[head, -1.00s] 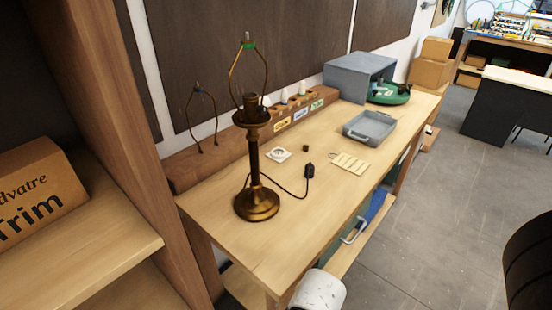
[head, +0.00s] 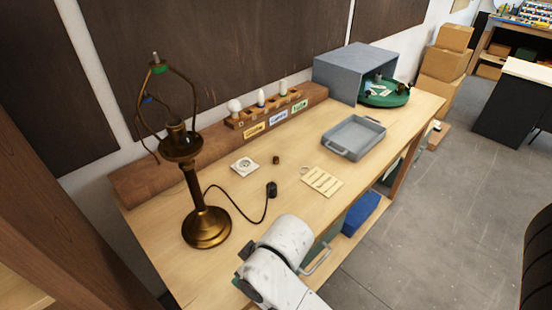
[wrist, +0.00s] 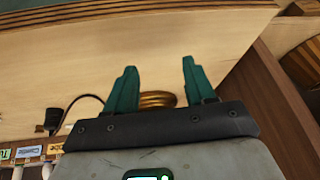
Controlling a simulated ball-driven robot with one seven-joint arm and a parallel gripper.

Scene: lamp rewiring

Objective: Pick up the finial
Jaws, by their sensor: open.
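The finial (head: 155,57) appears to be the small light tip above the green ring at the top of the brass lamp's wire harp. The brass lamp (head: 206,226) stands upright at the left of the workbench. My gripper (wrist: 159,65) is open and empty in the wrist view, its two teal fingers apart. The brass lamp base (wrist: 157,98) shows low between the fingers, beyond them. In the head view my white arm is at the bench's front edge, right of the lamp and well below the finial; the fingers are mostly hidden there. The finial is not visible in the wrist view.
A black plug (head: 271,189) on a cord, a white disc (head: 244,166), a small brown piece (head: 276,160) and a slotted wooden piece (head: 322,182) lie mid-bench. A grey tray (head: 354,138), grey box (head: 345,72) and green turntable (head: 385,97) stand farther right. A bulb rack (head: 268,120) is behind.

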